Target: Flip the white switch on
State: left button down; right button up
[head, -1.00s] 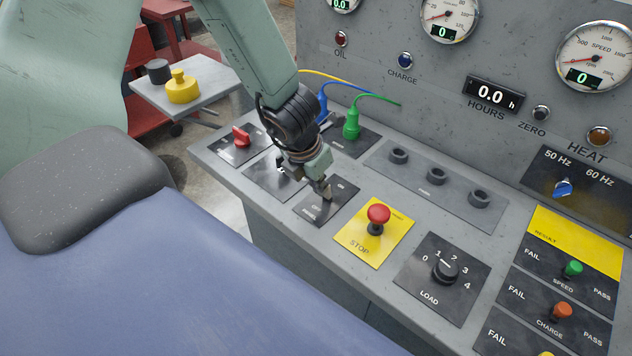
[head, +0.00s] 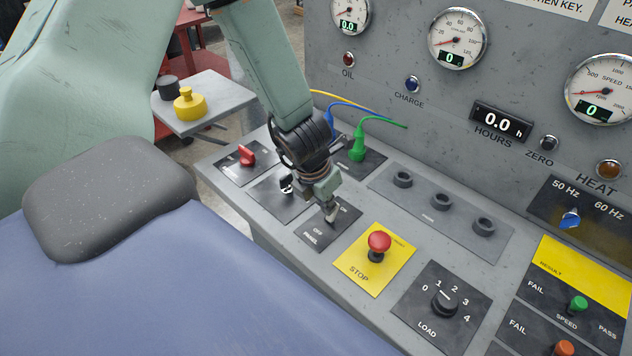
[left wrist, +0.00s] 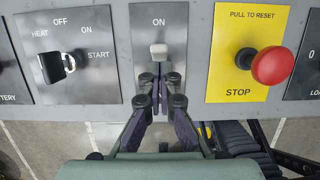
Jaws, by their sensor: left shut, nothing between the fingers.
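The white switch (left wrist: 158,52) shows in the left wrist view as a small pale lever on a dark plate (left wrist: 158,20), just below the word ON. The lever's tilt is hard to tell. My left gripper (left wrist: 157,75) is shut and empty, its fingertips just below the lever in that view. Whether they touch it I cannot tell. In the head view my left gripper (head: 331,214) is over the dark plate marked OFF and PANEL (head: 312,236), and it hides the switch. My right gripper is not in view.
The red STOP button (head: 379,242) stands close on the right of the switch plate. A key switch (head: 286,184) marked HEAT, OFF, ON, START is on the left. A load knob (head: 444,304) and a green-plugged cable (head: 358,150) stand on the same console.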

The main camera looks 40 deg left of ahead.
pick_arm(q)
jog(key=shift+s+r, duration=0.1)
jog(key=shift+s+r+p, duration=0.2)
jog(key=shift+r+p, duration=0.15)
jog(key=shift+r, duration=0.05)
jog(key=shift+r+p, duration=0.3)
jog(key=shift+r, duration=0.05)
jog(key=shift+w, duration=0.2)
jog(key=shift+s, duration=0.1)
jog(key=shift+r, duration=0.1)
